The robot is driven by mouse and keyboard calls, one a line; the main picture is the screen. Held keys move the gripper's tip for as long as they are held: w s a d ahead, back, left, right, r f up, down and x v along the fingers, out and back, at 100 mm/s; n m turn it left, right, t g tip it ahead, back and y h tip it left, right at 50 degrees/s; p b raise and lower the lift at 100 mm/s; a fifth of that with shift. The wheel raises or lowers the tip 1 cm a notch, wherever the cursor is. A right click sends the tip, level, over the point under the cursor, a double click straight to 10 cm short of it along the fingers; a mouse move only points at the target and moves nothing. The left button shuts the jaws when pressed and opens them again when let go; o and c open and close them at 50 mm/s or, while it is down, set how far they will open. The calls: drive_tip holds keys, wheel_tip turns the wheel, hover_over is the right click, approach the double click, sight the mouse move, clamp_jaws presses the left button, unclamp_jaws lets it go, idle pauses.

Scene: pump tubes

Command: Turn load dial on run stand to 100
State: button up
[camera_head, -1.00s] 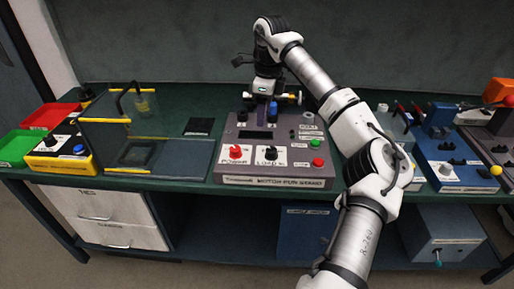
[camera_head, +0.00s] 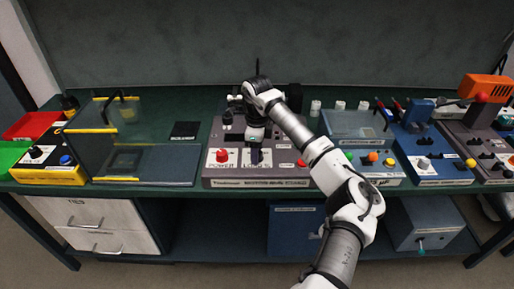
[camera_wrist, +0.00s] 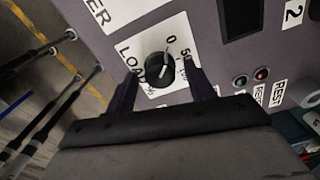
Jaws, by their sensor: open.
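The run stand (camera_head: 218,179) is a grey console in the middle of the bench. Its black load dial (camera_wrist: 158,68) shows in the wrist view on a white label marked LOAD, 0 and 50; the rest of the scale is partly covered by my finger. My gripper (camera_wrist: 162,88) is open, with one finger on each side of the dial; I cannot tell whether either touches it. In the head view my gripper (camera_head: 255,153) is over the front panel and hides the dial. The red power knob (camera_head: 222,156) is just left of it.
A clear-walled guard box (camera_head: 105,140) stands to the left. A console with a clear cover (camera_head: 355,124) and coloured buttons stands close on the right, with a blue stand (camera_head: 440,170) beyond it. Small lamps and a REST label (camera_wrist: 279,88) lie right of the dial.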

drive_tip(key=shift+f, duration=0.25)
drive_tip(key=c, duration=1)
